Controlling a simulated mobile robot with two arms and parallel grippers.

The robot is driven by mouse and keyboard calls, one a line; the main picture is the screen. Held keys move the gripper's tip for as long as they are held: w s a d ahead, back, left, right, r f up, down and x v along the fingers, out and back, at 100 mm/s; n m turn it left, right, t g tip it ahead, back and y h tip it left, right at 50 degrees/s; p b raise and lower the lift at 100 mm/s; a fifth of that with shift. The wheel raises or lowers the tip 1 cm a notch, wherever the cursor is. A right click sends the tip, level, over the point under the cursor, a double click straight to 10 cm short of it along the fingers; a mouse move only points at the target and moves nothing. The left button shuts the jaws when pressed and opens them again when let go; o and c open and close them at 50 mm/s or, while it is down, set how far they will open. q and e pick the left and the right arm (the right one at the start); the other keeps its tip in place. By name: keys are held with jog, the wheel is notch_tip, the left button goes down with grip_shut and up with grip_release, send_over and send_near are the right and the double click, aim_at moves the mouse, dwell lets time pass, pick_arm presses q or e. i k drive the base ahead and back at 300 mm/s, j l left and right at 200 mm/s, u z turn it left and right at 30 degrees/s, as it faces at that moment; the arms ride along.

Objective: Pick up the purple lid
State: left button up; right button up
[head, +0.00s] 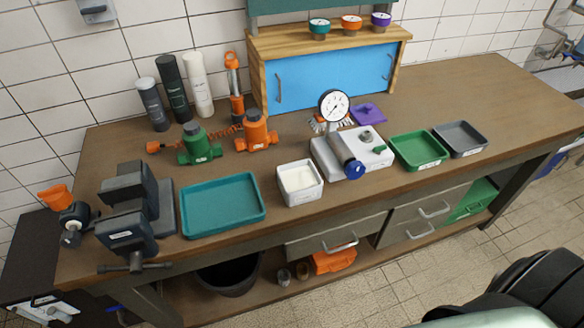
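The purple lid (369,113) lies flat on the wooden workbench (440,100), behind the grey-white pump block (374,152) and right of the pressure gauge (334,105). It looks like a thin plate with a small raised part on top. Nothing rests on it that I can see. Neither of my grippers can be made out in the head view.
A white container (300,183), teal tray (222,204) and vise (135,210) stand further left. The bench's right end is clear.

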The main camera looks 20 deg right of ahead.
aim_at(367, 114)
jog(key=z, duration=1.3)
